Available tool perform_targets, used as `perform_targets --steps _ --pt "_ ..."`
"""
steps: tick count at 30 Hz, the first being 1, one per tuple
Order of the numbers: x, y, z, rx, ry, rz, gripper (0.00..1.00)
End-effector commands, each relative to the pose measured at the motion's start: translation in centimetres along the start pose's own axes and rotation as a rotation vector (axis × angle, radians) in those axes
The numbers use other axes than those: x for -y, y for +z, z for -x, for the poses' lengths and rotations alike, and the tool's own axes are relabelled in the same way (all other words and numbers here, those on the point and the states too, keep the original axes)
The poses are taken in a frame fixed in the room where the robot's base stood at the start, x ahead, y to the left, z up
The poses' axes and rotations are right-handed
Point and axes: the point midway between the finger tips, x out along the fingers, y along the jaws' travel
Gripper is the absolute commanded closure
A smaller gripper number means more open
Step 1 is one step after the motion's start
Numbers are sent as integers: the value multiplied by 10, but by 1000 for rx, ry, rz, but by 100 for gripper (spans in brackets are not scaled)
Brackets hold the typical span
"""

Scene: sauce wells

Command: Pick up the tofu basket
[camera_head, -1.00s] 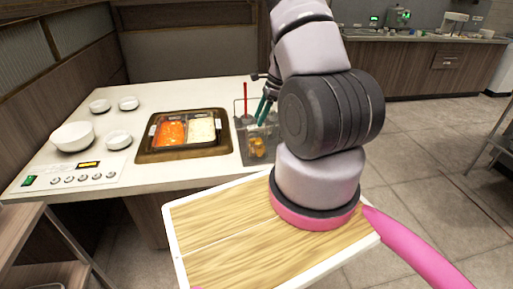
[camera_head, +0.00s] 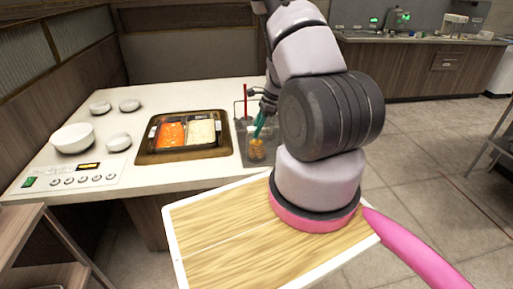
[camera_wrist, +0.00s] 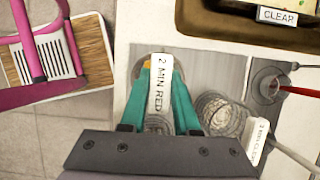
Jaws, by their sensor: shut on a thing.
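The basket with orange-yellow contents (camera_head: 256,150) sits in a grey well at the counter's right end; I take it as the tofu basket. Its white handle tag (camera_wrist: 159,88) reads "2 MIN RED" in the wrist view. My gripper (camera_wrist: 160,75) has teal fingers on both sides of this tag and is shut on the basket's handle. In the head view my gripper (camera_head: 259,127) is just above the basket. The fingers and tag hide most of the basket in the wrist view.
A coiled wire basket (camera_wrist: 220,115) with another white tag (camera_wrist: 256,139) stands close on the right. A red-handled tool (camera_head: 245,100) stands in a round well behind. White bowls (camera_head: 73,137) stand farther left.

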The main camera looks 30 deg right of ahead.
Motion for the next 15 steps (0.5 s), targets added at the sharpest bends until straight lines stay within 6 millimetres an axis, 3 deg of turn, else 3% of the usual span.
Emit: perform_targets --steps 7,15 --pt "1 4 10 1 -3 3 100" --pt "1 25 58 1 -5 3 100"
